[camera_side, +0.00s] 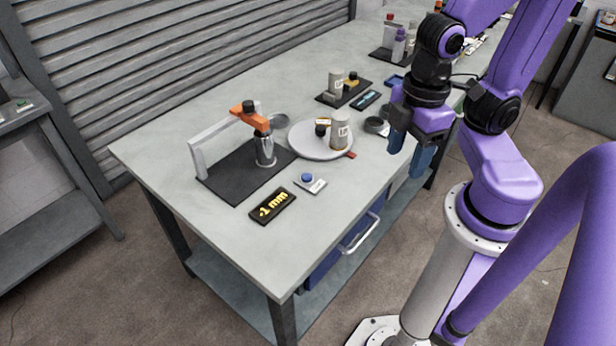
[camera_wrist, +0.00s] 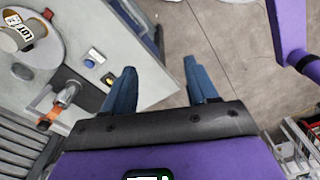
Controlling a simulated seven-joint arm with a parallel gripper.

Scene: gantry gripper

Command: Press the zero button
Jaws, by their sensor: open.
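The zero button is a blue round cap (camera_side: 307,178) on a small light plate, near the front of the grey workbench. In the wrist view the blue button (camera_wrist: 89,63) shows left of my fingers, with a second small plate beside it. A black display (camera_side: 272,206) with yellow characters reading about "-1 mm" lies in front of the button. My gripper (camera_side: 410,155) is open and empty, with blue fingers pointing down, to the right of the button and near the bench's right edge. In the wrist view my gripper (camera_wrist: 160,90) has its fingers spread wide, with bench edge and floor between them.
An orange-topped metal device (camera_side: 264,145) stands on a black mat beside a white gantry frame (camera_side: 196,160). A round plate (camera_side: 308,150) holds a labelled cylinder (camera_side: 340,130) and a black knob. Several other items stand farther back. The bench's front corner is clear.

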